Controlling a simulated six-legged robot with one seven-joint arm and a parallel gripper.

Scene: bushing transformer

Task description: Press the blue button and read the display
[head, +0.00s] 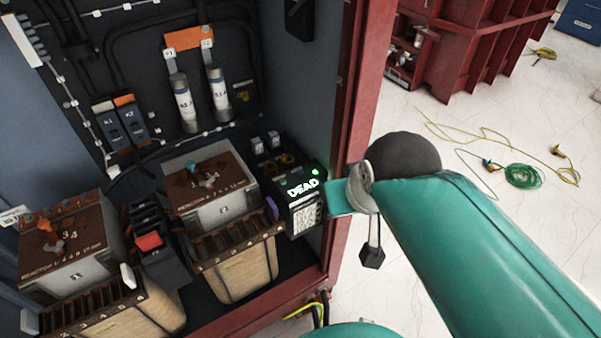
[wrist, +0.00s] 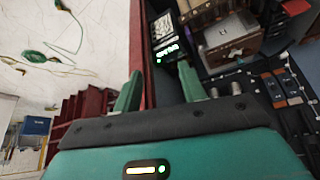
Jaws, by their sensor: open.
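A small black device with a lit display (head: 303,187) sits inside the cabinet at its right side. The display reads "DEAD" in white letters, with a green light above it. The same display, upside down, shows in the wrist view (wrist: 167,50). A purple-blue knob (head: 272,208) is on the device's left side; I cannot make out a clear blue button. My gripper (wrist: 159,68) is open and empty in the wrist view, with the right fingertip just below the display in the picture. In the head view my teal arm reaches to just right of the device; the fingertips are not clear.
The cabinet's red frame post (head: 352,130) stands right of the device. Two brown-topped transformers (head: 212,190) (head: 68,245) and a red switch (head: 149,241) are to its left. Cables (head: 522,176) lie on the pale floor outside. A red ribbed housing (head: 470,45) stands behind.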

